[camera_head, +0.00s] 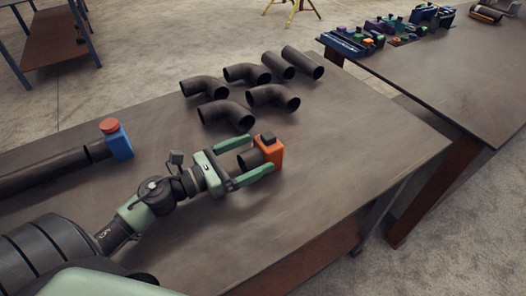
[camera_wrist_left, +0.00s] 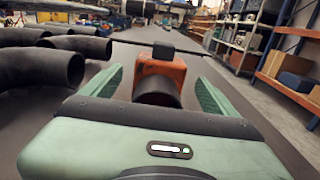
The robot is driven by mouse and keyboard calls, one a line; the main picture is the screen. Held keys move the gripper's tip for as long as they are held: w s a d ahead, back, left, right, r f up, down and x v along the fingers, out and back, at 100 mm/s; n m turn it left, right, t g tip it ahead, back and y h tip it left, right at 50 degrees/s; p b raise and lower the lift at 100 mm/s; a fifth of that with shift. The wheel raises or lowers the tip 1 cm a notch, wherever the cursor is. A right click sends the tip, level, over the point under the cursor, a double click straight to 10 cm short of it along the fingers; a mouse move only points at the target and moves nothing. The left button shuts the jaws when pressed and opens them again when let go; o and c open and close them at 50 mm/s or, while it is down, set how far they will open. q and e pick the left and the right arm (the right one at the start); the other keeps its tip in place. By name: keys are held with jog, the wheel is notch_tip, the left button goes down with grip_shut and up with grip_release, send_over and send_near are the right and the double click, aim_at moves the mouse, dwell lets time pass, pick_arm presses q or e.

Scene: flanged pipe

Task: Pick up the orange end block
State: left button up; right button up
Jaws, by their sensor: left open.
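The orange end block (camera_head: 269,151) stands on the table with a dark pipe stub facing my gripper and a small dark knob on top. My left gripper (camera_head: 259,160) is open, with its two green fingers on either side of the block's stub. In the left wrist view, the orange end block (camera_wrist_left: 163,70) is centred between and a little beyond the green fingers (camera_wrist_left: 160,90), with gaps visible on both sides. My right gripper is not in view.
Several dark pipe pieces (camera_head: 247,103) lie behind the block on the table (camera_head: 340,160). A blue block (camera_head: 119,141) with a red cap and a long dark pipe (camera_head: 50,172) lie at left. A second table (camera_head: 455,75) holds coloured parts. The tabletop right of the block is clear.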

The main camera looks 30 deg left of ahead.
aim_at(259, 150)
pick_arm(q)
jog(key=p+x, duration=0.1)
jog(key=x, duration=0.2)
jog(key=shift+w+d+f, duration=0.1)
jog(key=shift+w+d, duration=0.05)
jog(key=shift+w, duration=0.15)
grip_shut()
jog(key=shift+r, duration=0.25)
